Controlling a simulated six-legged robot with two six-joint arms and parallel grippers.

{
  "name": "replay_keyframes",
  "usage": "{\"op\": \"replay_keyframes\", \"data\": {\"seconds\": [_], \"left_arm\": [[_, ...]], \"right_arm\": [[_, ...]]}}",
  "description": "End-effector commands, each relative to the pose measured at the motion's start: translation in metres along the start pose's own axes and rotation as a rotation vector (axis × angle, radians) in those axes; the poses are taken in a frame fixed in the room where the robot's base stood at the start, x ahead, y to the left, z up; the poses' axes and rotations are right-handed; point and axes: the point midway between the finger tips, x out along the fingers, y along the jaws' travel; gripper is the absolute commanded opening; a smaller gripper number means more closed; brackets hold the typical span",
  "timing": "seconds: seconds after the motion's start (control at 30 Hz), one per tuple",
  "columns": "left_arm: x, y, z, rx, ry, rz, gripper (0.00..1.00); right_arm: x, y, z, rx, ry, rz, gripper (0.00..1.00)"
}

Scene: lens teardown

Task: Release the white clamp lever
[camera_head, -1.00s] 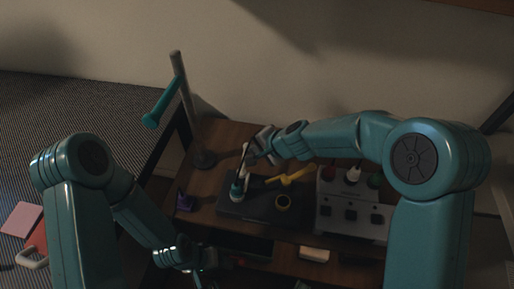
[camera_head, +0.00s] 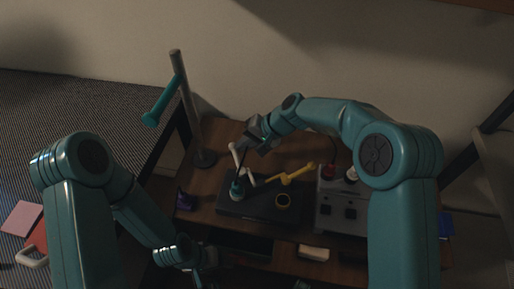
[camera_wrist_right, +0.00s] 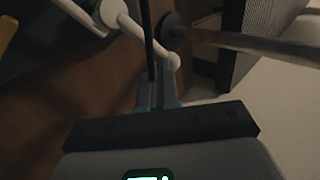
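The white clamp lever (camera_head: 237,158) stands tilted on the dark fixture (camera_head: 258,211), with its top leaning left. In the right wrist view the white lever (camera_wrist_right: 130,28) crosses the upper middle, its rounded end just beyond my fingers. My right gripper (camera_head: 256,147) is just right of the lever's top, seemingly apart from it. In the right wrist view its teal fingers (camera_wrist_right: 157,92) look close together, with nothing clearly between them. My left gripper (camera_head: 196,278) is low near the table's front, its fingers mostly hidden.
A yellow lever (camera_head: 290,177) and a yellow ring (camera_head: 283,201) are on the fixture. A grey control box (camera_head: 340,212) stands to its right. A stand post (camera_head: 188,105) with a teal arm (camera_head: 163,103) rises at the back left. A purple item (camera_head: 185,201) lies left of the fixture.

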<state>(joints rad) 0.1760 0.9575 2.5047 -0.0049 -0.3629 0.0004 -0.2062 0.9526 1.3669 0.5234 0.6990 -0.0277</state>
Motion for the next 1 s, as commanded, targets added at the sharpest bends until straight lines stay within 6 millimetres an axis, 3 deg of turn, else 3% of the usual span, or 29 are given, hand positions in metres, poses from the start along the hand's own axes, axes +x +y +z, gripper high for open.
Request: {"op": "replay_keyframes", "data": {"seconds": [0.2,1.0], "left_arm": [[0.004,-0.002,0.000,0.000,0.000,0.000,0.65],[0.009,-0.003,0.000,0.000,0.000,0.000,0.65]], "right_arm": [[0.009,-0.008,0.001,-0.115,-0.098,0.000,0.00],[0.017,-0.020,0.007,-0.108,-0.095,-0.001,0.00]]}}
